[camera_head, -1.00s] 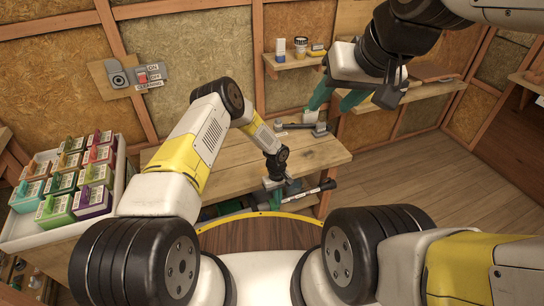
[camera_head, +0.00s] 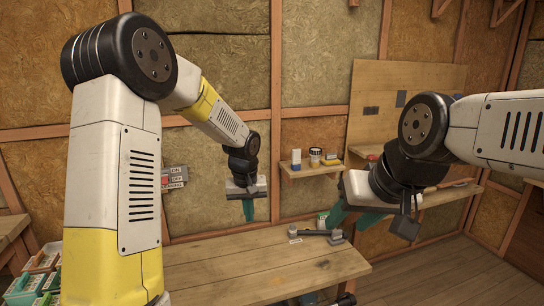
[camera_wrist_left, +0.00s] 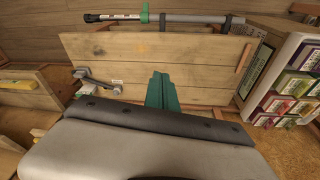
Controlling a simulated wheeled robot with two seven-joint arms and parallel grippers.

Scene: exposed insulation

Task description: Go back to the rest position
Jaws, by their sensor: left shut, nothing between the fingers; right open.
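My left gripper (camera_head: 248,208) hangs in the air above the back left of the workbench, its green fingers pointing down. In the left wrist view its fingers (camera_wrist_left: 162,92) are together with nothing between them. My right gripper (camera_head: 368,218) is raised at the right, beyond the bench's back right corner in the picture. Its green fingers are spread apart and I see nothing held in them. The wooden workbench (camera_head: 250,265) stands below both arms.
A grey hammer-like tool (camera_head: 318,233) lies at the bench's back edge. A small wall shelf (camera_head: 312,172) holds several small items. A switch panel (camera_head: 174,178) is on the left wall. Coloured boxes (camera_head: 40,265) stand at lower left. A long bar (camera_wrist_left: 180,18) shows beyond the bench in the wrist view.

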